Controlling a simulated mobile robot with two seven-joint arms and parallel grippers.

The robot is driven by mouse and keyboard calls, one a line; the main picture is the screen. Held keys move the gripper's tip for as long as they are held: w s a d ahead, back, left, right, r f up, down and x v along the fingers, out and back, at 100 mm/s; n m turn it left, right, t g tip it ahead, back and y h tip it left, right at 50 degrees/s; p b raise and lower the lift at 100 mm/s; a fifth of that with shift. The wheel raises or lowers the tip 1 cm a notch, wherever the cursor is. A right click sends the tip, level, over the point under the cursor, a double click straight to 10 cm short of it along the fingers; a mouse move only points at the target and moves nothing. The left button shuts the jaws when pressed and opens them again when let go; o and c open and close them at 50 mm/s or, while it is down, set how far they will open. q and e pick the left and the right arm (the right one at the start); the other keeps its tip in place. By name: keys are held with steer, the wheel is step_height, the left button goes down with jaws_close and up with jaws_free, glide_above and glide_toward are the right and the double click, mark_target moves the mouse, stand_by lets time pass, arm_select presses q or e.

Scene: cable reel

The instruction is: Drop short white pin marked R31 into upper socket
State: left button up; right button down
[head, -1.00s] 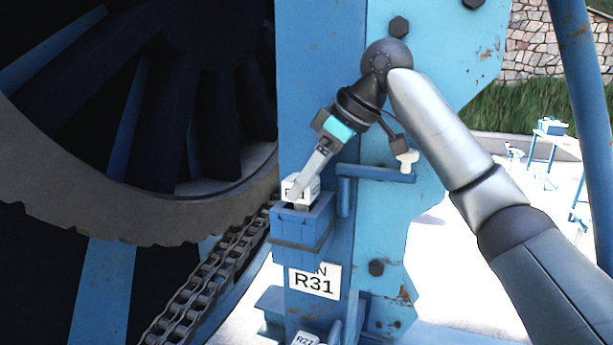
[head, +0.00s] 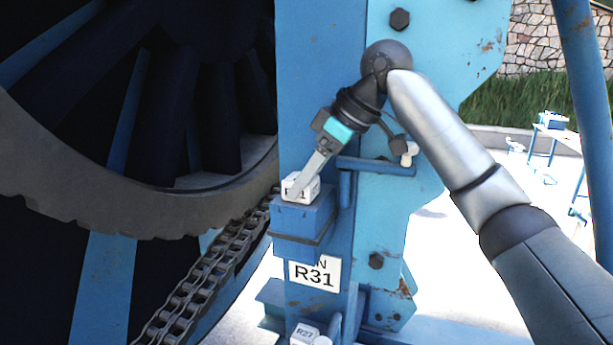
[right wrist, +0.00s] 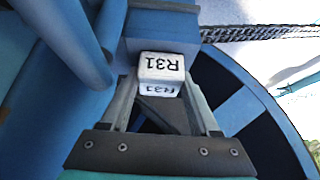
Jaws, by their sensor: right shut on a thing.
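The short white pin (head: 300,186) marked R31 has its block-shaped head right on top of the upper socket (head: 302,216), a blue box on the blue post. No shaft shows between head and socket in the head view, so the pin appears seated down in it. My right gripper (head: 304,181) is shut on the pin's head from above. In the right wrist view the head (right wrist: 161,68) shows R31 between the fingers (right wrist: 160,88), against the blue socket block (right wrist: 165,28). My left gripper is not in view.
A label plate (head: 315,273) reading R31 is below the socket. Lower down is another white block (head: 304,334) marked R27. A blue bracket (head: 375,166) juts right of the post. The toothed reel rim (head: 130,215) and chain (head: 215,275) lie close on the left.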

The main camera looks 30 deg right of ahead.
steer(key=shift+r+p, duration=0.1)
steer(key=shift+p, duration=0.4)
stand_by(0.4)
steer(key=shift+c, duration=0.2)
jaws_free()
steer(key=p+v, duration=0.1)
steer(key=v, duration=1.4)
